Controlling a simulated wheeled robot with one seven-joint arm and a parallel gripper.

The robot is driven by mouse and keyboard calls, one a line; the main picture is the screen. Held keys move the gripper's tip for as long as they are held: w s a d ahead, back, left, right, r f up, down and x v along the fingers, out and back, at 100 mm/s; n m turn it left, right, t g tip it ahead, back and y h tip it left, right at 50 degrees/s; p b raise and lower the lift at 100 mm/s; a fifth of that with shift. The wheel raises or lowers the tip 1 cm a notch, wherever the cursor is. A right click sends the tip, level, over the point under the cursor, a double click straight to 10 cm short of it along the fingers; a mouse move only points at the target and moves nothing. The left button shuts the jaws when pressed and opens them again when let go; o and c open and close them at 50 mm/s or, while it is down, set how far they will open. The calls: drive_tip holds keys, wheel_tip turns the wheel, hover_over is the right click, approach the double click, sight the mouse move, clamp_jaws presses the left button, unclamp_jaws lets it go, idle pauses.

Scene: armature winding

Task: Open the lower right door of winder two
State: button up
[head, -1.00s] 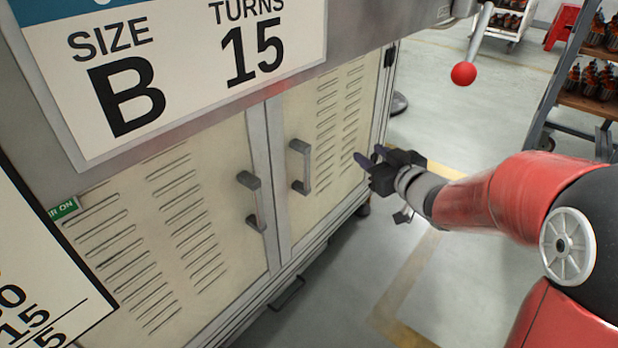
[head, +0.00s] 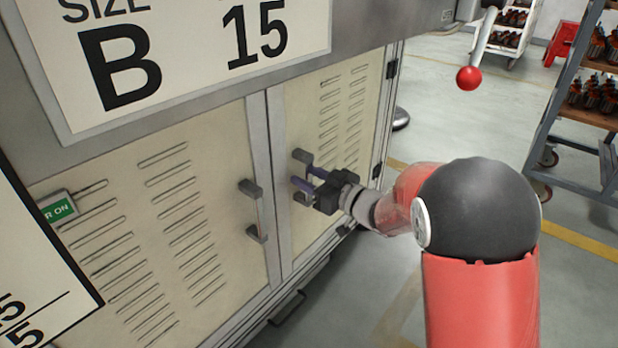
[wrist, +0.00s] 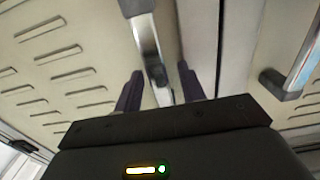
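The lower right door (head: 345,125) of the cabinet is a cream slotted panel, shut in its grey frame. Its grey bar handle (head: 301,157) is upright near the door's left edge. My gripper (head: 306,178) is at this handle in the head view, its fingers pointing at the door and covering the handle's middle. In the wrist view the handle (wrist: 151,55) runs between the two purple fingers (wrist: 160,88), with a gap on each side. The fingers are open, one on each side of the bar. The handle's far end is partly hidden.
The lower left door (head: 150,235) with its own handle (head: 254,212) is shut beside it. A red-knobbed lever (head: 469,78) sticks out above right. A wheeled rack (head: 590,125) stands at the right. The floor (head: 440,130) right of the cabinet is open.

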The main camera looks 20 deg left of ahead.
drive_tip(key=shift+c, duration=0.4)
clamp_jaws()
drive_tip(key=shift+d, duration=0.1)
